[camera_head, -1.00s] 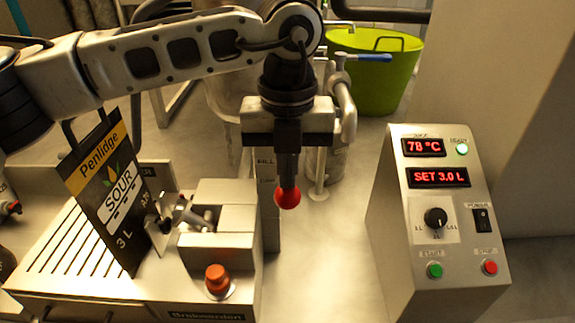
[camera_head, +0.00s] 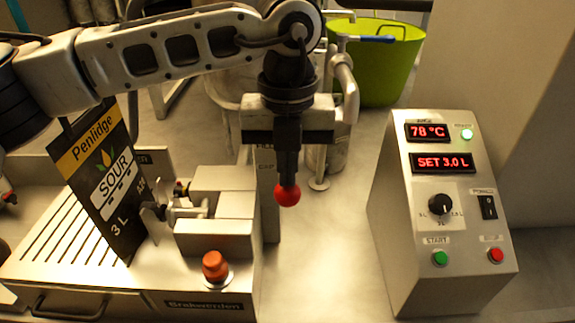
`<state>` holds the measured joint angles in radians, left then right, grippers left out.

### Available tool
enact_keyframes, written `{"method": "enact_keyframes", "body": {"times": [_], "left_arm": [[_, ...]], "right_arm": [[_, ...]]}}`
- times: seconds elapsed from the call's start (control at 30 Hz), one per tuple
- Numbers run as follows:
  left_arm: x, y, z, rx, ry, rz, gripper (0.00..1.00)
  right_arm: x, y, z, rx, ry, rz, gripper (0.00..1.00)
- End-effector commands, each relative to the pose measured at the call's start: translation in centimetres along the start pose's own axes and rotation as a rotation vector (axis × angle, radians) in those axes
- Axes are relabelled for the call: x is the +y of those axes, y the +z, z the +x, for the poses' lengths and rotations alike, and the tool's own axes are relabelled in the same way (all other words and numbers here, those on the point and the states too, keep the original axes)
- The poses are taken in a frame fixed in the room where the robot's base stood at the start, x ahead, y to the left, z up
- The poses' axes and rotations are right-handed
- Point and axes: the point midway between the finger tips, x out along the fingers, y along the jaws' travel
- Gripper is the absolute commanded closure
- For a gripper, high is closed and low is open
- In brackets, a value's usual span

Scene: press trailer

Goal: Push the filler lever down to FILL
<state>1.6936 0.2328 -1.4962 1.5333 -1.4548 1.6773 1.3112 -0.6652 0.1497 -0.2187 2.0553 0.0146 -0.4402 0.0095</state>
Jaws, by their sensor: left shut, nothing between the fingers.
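The filler lever shows as a red ball knob (camera_head: 287,194) just right of the filler's metal block. My left gripper (camera_head: 287,170) points down from above with its fingers shut, right at the top of the red knob. They look touching, but the exact contact is hard to tell. The rest of the lever is hidden. A label plate (camera_head: 265,165) with partly covered lettering stands behind the gripper. The filler body (camera_head: 215,233) sits left of the knob, with an orange-red button (camera_head: 215,266) at its front.
A black Penlidge SOUR 3 L bag (camera_head: 108,185) stands tilted at the filler's nozzle, over a slotted tray (camera_head: 65,240). A control box (camera_head: 440,220) reads 78 °C and SET 3.0 L. A green tub (camera_head: 380,65) stands behind. The counter between filler and control box is clear.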

Motion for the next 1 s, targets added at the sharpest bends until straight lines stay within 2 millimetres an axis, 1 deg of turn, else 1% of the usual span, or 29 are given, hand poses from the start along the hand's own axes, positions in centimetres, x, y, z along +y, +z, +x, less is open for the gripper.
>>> {"method": "enact_keyframes", "body": {"times": [0.17, 0.8, 0.9, 1.0], "left_arm": [[0.0, 0.0, -1.6, -0.001, 0.000, -0.001, 1.00], [0.0, 0.0, -9.4, 0.000, -0.001, 0.000, 1.00], [0.0, 0.0, -10.0, 0.000, 0.000, 0.000, 1.00], [0.0, 0.0, -10.1, 0.001, 0.000, 0.000, 1.00]], "right_arm": [[0.0, -0.8, -0.5, 0.001, 0.001, 0.000, 0.44], [-0.1, -4.2, -3.0, 0.000, 0.001, 0.000, 0.44], [-0.1, -4.4, -3.2, 0.000, 0.001, 0.000, 0.44], [-0.1, -4.4, -3.1, 0.000, 0.001, 0.000, 0.44]]}}
